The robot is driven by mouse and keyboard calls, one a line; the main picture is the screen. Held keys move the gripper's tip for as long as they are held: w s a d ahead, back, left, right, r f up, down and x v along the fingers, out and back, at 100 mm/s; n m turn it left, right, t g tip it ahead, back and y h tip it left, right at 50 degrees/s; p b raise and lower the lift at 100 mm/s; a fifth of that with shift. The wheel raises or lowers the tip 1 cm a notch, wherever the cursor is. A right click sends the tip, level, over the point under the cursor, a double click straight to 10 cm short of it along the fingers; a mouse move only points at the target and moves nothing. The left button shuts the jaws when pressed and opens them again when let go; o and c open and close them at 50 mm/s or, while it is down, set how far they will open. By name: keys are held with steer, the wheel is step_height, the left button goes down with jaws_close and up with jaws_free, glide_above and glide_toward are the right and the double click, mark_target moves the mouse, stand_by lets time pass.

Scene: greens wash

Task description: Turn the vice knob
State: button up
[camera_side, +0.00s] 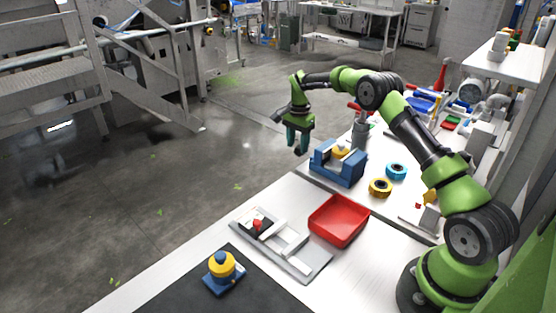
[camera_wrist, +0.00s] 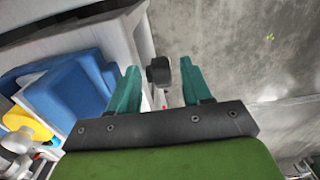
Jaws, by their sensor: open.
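The blue vice (camera_side: 338,168) stands near the far edge of the white bench, with a yellow piece (camera_side: 341,149) between its jaws. In the wrist view the blue vice body (camera_wrist: 65,97) is at the left. A dark vice knob (camera_wrist: 158,72) shows between my two green fingers, with visible gaps on both sides. My gripper (camera_side: 297,148) is open, pointing down just left of the vice in the side view. The knob is hidden or too small to make out in the side view.
A red tray (camera_side: 339,221) and a grey plate with white rails (camera_side: 302,262) lie nearer. A yellow ring (camera_side: 380,188) and a blue ring (camera_side: 397,171) lie right of the vice. A yellow-and-blue knob unit (camera_side: 222,270) sits on the black mat. Floor lies beyond the bench edge.

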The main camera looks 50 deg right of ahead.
mark_target(296, 154)
steer(key=shift+f, duration=1.4)
steer(key=shift+c, duration=0.5)
jaws_close()
steer(key=h, duration=0.2)
steer(key=shift+a+f+h, duration=0.1)
steer(key=shift+a+h, duration=0.2)
steer(key=shift+h, duration=0.1)
steer(key=h, duration=0.3)
steer(key=shift+a+f+h, duration=0.1)
steer(key=shift+f+h, duration=0.15)
steer(key=shift+h, duration=0.05)
steer(key=h, duration=0.4)
steer(key=shift+f, duration=0.35)
steer(key=shift+f+h, duration=0.15)
steer(key=shift+h, duration=0.8)
steer(key=shift+f+h, duration=0.1)
steer(key=shift+h, duration=0.85)
